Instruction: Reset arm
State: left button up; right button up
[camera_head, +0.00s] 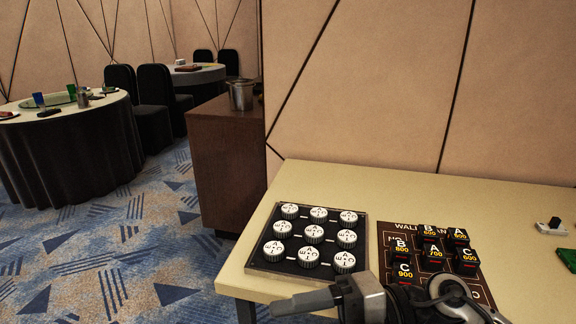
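One gripper (282,306) shows at the bottom edge, and its arm comes in from the lower right, so I take it as my right one. It points left, in front of the table's near edge. It is seen side-on, so I cannot tell whether its fingers are open or shut, and nothing shows in them. My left gripper is not in view. A dark square tray (362,263) holds several round white-topped pieces (313,233). Right of it lies a brown printed board (390,238) with several black lettered blocks (435,252), partly hidden by my arm.
The pale table (500,190) has clear room behind the tray and board. A small white item (552,225) and a green item (568,258) lie at its right. A brown cabinet (232,165) with a metal pot (241,96) stands behind left. Round dining tables (70,140) stand farther off.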

jog(key=w+d+m+t+h, duration=0.1)
jog(key=w+d+m+t, duration=0.2)
jog(key=m+t, duration=0.75)
jog(key=w+d+m+t+h, duration=0.2)
jog(key=w+m+t, duration=0.1)
jog(key=m+t, duration=0.7)
jog(key=s+d+f+m+g+h, duration=0.2)
jog(key=s+f+m+h, duration=0.1)
jog(key=f, duration=0.4)
jog(key=s+d+f+m+g+h, duration=0.3)
jog(key=f+m, duration=0.2)
jog(key=f, duration=0.2)
jog(key=s+d+f+m+g+h+p, duration=0.1)
jog(key=s+d+f+m+g+h, duration=0.1)
jog(key=f, duration=0.5)
jog(key=shift+s+d+m+h, duration=0.25)
jog(key=shift+s+m+h, duration=0.45)
jog(key=shift+m+h, duration=0.4)
